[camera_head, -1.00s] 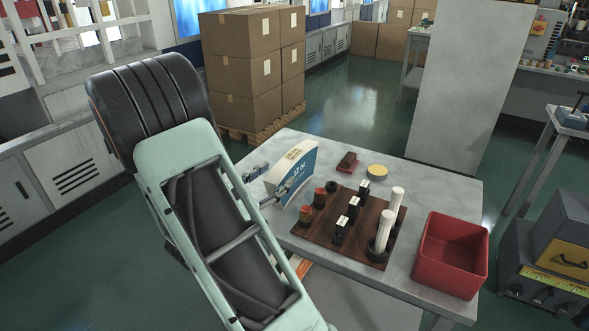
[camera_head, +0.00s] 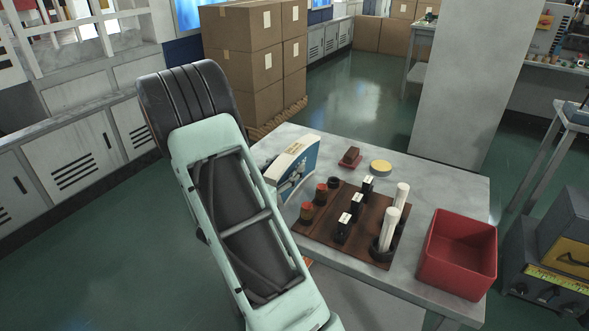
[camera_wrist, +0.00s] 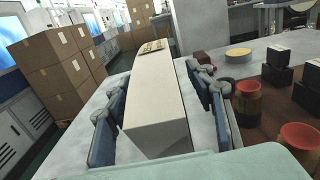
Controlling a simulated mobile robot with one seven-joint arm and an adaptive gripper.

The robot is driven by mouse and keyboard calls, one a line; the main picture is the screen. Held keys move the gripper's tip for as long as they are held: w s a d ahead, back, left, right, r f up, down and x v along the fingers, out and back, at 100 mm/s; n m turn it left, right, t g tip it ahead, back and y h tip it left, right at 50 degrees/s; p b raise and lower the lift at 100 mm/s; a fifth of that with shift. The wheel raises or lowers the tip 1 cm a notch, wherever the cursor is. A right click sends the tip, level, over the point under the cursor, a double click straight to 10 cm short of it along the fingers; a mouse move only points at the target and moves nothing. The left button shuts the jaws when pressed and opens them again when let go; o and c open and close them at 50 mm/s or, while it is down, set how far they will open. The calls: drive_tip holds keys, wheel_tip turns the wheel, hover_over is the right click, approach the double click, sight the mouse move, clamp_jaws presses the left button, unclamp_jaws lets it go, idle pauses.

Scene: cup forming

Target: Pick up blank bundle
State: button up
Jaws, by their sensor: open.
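The blank bundle (camera_head: 300,148) is a curved block with a white top edge and a blue printed face, standing on the left side of the grey table (camera_head: 455,180). In the wrist view the bundle (camera_wrist: 158,95) shows its pale edge and lies lengthwise between my two fingers. My gripper (camera_wrist: 158,115) is open, with one finger on each side of the bundle. A gap shows at the left finger; contact at the right finger is hard to tell. In the head view one finger of my gripper (camera_head: 291,182) shows before the blue face, and my arm hides the other.
A brown board (camera_head: 325,225) beside the bundle holds red-topped cups, black blocks and white rods. A red bin (camera_head: 458,255) stands at the table's right. A brown block (camera_head: 350,156) and a yellow disc (camera_head: 381,167) lie behind. Stacked cartons (camera_head: 240,60) stand beyond the table.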

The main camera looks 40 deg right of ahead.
sight(305, 150)
drive_tip(key=shift+x, duration=1.3)
clamp_jaws()
drive_tip(key=shift+r, duration=0.1)
